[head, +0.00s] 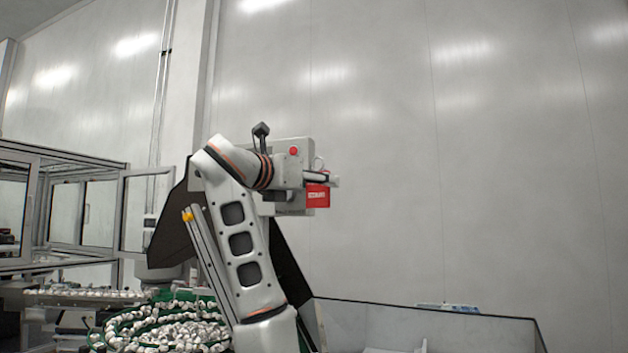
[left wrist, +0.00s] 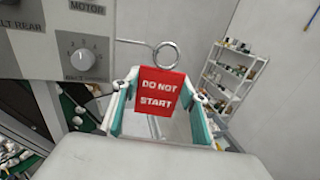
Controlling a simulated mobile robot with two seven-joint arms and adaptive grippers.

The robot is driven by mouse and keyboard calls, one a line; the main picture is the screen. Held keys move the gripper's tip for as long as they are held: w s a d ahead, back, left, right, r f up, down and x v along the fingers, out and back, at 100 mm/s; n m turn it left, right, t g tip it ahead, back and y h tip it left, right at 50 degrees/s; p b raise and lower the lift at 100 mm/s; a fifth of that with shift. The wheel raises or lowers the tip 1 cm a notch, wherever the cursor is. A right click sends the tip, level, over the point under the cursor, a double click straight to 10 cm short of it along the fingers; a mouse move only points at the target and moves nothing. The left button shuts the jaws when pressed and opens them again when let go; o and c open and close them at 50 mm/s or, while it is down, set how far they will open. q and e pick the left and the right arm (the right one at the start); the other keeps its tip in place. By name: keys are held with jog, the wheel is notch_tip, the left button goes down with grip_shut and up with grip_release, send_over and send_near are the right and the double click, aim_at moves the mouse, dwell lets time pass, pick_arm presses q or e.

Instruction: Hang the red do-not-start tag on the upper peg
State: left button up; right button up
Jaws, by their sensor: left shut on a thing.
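The red tag (left wrist: 158,92) reads DO NOT START and faces the left wrist camera. It also shows in the head view (head: 318,196). A metal ring (left wrist: 167,55) stands above its top edge. My left gripper (head: 327,180) is shut on the tag, with a finger on each side of it in the wrist view. A thin peg (left wrist: 132,42) sticks out from the grey control box (left wrist: 45,55) towards the ring. I cannot tell whether the peg's end passes through the ring or only lies close to it. My right gripper is not in view.
The box carries a rotary knob (left wrist: 82,60) and a red button (head: 293,151). A shelf rack (left wrist: 232,75) stands at the right. Below are a green bowl of white caps (head: 165,325) and a grey-walled bin (head: 430,325). The space right of the box is clear.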

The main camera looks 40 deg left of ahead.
pick_arm(q)
jog(key=shift+w+a+f+p, duration=0.25)
jog(key=shift+w+p, duration=0.05)
jog(key=shift+w, duration=0.85)
jog(key=shift+w+a+f+p, duration=0.25)
jog(key=shift+w+a+p, duration=0.05)
jog(key=shift+w, duration=0.8)
jog(key=shift+w+a+f+p, duration=0.25)
jog(key=shift+w+p, duration=0.05)
jog(key=shift+w, duration=0.85)
jog(key=o, duration=1)
